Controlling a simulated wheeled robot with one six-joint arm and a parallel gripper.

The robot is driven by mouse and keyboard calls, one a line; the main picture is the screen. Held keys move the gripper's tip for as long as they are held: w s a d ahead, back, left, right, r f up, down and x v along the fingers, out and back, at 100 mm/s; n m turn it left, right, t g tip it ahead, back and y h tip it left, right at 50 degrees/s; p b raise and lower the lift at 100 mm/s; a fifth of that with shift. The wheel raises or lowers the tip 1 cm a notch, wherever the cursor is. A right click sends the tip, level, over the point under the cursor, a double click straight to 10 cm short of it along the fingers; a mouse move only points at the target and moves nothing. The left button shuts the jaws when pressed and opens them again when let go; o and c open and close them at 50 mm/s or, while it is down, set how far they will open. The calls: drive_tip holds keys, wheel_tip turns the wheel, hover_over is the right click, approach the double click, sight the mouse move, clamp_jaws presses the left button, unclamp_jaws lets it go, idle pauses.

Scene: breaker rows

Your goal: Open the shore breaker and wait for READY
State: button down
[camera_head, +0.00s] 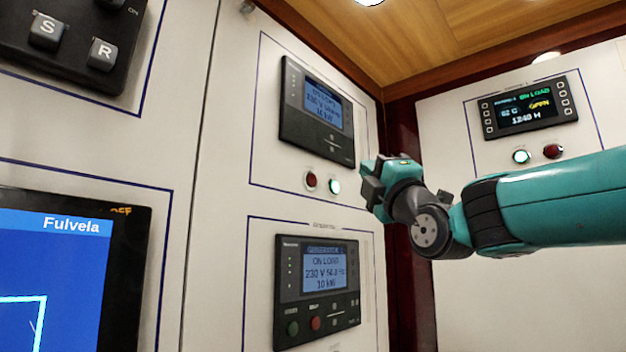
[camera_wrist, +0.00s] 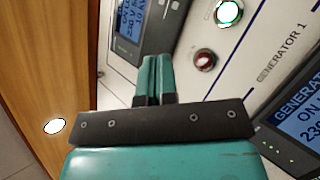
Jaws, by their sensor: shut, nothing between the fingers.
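My gripper (camera_head: 372,190) is shut and empty, in front of the right edge of the middle wall panel. In the wrist view its closed teal fingers (camera_wrist: 155,80) point at the panel beside the upper controller. No breaker labelled shore is legible in either view. The upper controller (camera_head: 318,110) has a blue screen whose text is too small to read fully. The lower controller (camera_head: 318,290) reads ON LOAD, 230 V and 10 kW. I see no READY.
Below the upper controller are a dark red lamp (camera_head: 311,180) and a lit green-white lamp (camera_head: 334,186). The wrist view shows the label GENERATOR 1 (camera_wrist: 282,52). A large blue Fulvela screen (camera_head: 55,270) and S and R keys (camera_head: 75,40) are at left. A wooden ceiling (camera_head: 430,35) is above.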

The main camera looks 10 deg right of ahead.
sight(312, 180)
drive_tip(key=w+a+p, duration=0.4)
drive_tip(key=w+a, duration=0.1)
drive_tip(key=w, duration=0.2)
drive_tip(key=shift+p, duration=0.35)
drive_tip(key=shift+w+a, duration=0.1)
idle(1.8)
drive_tip(key=shift+w+a+b, duration=0.25)
drive_tip(key=shift+w+b, duration=0.05)
drive_tip(key=shift+w+a, duration=0.2)
drive_tip(key=shift+w, duration=0.15)
idle(0.6)
drive_tip(key=shift+s+f, duration=0.1)
drive_tip(key=shift+s+d+b, duration=0.45)
drive_tip(key=shift+s+b, duration=0.15)
drive_tip(key=shift+b, duration=0.4)
